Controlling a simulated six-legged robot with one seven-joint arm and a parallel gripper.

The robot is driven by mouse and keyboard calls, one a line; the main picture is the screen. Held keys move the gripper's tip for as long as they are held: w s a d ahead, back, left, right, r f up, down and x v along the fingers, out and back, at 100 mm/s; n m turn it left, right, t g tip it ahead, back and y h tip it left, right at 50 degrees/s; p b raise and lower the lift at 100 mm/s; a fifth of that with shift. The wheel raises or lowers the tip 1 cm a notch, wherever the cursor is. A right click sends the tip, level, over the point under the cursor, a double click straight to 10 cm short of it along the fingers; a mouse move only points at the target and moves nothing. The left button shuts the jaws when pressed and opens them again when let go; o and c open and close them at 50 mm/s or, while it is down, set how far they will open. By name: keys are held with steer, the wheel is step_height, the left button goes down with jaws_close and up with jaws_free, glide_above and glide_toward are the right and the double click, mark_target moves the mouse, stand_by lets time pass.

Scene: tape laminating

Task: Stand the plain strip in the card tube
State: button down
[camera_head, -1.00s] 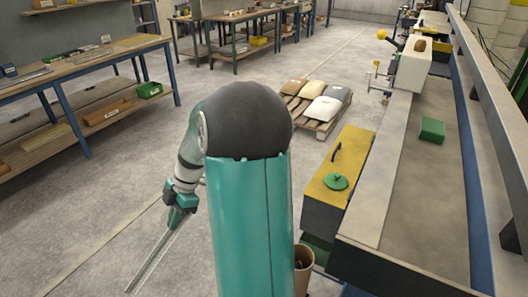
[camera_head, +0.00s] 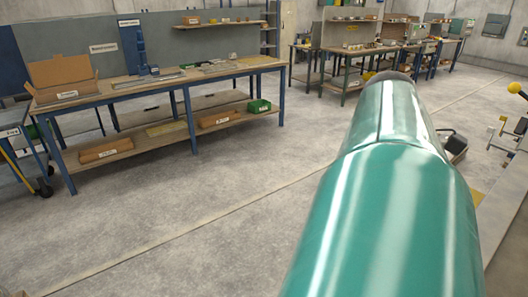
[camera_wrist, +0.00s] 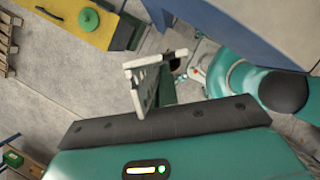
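My gripper (camera_wrist: 158,95) shows only in the wrist view, with a teal finger beside a pale strip (camera_wrist: 143,88). The strip is between the fingers and points away from the palm, strongly foreshortened. Dark marks or holes show along it, so I cannot tell for sure that it is the plain one. A small brown round thing (camera_wrist: 178,64), perhaps the card tube, shows partly behind the strip's far end; I cannot tell whether they touch. In the head view my arm hides the gripper and strip, and no tube shows.
In the wrist view a yellow-topped box (camera_wrist: 82,17) with a green round piece (camera_wrist: 88,20) is at upper left and a blue-grey surface (camera_wrist: 245,25) at upper right. In the head view a long workbench (camera_head: 165,82) is at left. Open floor (camera_head: 190,215) lies between.

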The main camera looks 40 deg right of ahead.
steer(key=shift+f, duration=1.95)
steer(key=shift+d, duration=0.1)
steer(key=shift+w, duration=0.15)
steer(key=shift+f, duration=0.15)
step_height(320, 180, down, 6)
steer(key=shift+r, duration=0.1)
stand_by(1.0)
steer(key=shift+r, duration=0.15)
